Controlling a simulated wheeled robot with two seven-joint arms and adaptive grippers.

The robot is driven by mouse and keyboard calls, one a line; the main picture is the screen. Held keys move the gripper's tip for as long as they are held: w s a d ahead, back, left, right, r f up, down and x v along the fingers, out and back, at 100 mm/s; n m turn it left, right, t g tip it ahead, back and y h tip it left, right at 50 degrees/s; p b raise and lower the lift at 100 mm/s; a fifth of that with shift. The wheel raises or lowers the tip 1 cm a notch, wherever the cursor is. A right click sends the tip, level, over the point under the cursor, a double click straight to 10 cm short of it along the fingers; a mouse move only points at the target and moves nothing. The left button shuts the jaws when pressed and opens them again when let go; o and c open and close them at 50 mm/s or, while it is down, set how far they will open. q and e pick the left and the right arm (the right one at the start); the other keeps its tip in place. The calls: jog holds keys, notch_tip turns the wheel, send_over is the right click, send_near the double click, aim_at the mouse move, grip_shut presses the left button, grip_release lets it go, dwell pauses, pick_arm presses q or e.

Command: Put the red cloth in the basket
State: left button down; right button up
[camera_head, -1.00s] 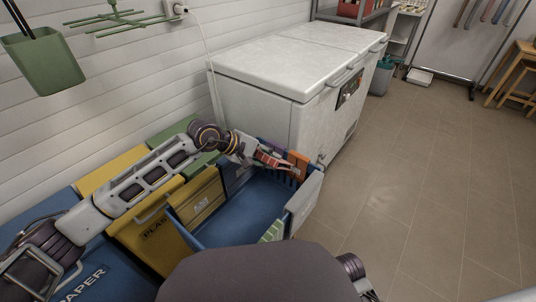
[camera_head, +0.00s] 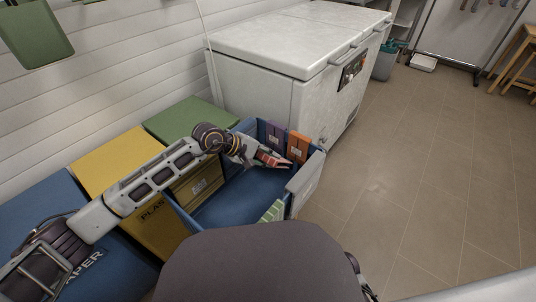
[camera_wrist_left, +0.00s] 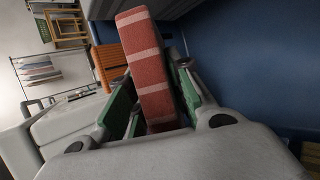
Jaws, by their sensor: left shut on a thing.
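The red cloth (camera_wrist_left: 150,65) is a folded red piece with pale stripes. In the wrist view it stands between the green-padded fingers of my left gripper (camera_wrist_left: 155,110), which is shut on it. In the head view the left gripper (camera_head: 262,158) holds the red cloth (camera_head: 274,161) over the far part of the blue basket (camera_head: 240,200), near its right wall. I cannot tell whether the cloth touches the basket. My right gripper does not show clearly; only a bit of dark arm is at the bottom edge.
Inside the basket are an orange cloth (camera_head: 298,147), a purple cloth (camera_head: 275,138) and a green striped cloth (camera_head: 272,212). A white chest freezer (camera_head: 280,70) stands behind. Yellow (camera_head: 115,160) and green (camera_head: 185,118) bins line the wall at left. The tiled floor (camera_head: 410,190) is free.

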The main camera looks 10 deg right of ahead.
pick_arm(q)
jog(key=shift+f+b, duration=0.4)
jog(key=shift+f, duration=0.85)
jog(key=c, duration=1.2)
grip_release()
jog(key=v, duration=1.2)
jog(key=shift+r, duration=0.1)
